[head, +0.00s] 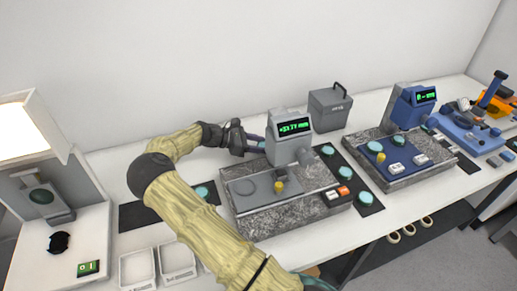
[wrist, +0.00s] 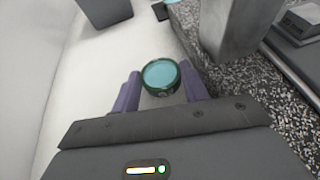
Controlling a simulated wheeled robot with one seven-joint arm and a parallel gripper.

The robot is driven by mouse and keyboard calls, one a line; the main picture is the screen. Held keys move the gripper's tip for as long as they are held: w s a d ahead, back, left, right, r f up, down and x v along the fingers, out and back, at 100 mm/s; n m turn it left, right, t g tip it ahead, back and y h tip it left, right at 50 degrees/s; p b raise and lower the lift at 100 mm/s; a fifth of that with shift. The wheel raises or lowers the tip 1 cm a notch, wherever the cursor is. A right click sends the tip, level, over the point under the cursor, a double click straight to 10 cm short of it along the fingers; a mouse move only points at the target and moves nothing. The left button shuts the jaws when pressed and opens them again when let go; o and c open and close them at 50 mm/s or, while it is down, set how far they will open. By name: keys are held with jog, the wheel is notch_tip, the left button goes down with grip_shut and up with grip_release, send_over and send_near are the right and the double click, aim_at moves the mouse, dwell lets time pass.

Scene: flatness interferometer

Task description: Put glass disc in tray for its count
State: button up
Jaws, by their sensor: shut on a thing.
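My gripper (wrist: 159,84) is shut on a glass disc (wrist: 160,74), a pale blue round with a dark green rim, held between two purple fingers. In the head view my gripper (head: 256,144) is at the left side of the near grey gauge's display column (head: 290,145); the held disc cannot be made out there. Two white trays (head: 137,270) (head: 178,262) stand side by side at the front left. A small green display (head: 88,268) left of them seems to read "01".
Other teal discs lie on dark mats (head: 335,168) beside the gauges. The near gauge has a granite base (head: 265,223) with a yellow knob. A blue gauge (head: 405,110) stands right, a grey case (head: 329,108) behind, and a lit viewer (head: 30,130) far left.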

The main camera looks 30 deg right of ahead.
notch_tip(320, 180, down, 2)
jog(key=shift+f, duration=0.1)
jog(key=o, duration=1)
jog(key=shift+w+f, duration=0.1)
jog(key=shift+w, duration=0.05)
jog(key=shift+a, duration=0.15)
jog(key=b+v, duration=0.1)
jog(key=v, duration=1.1)
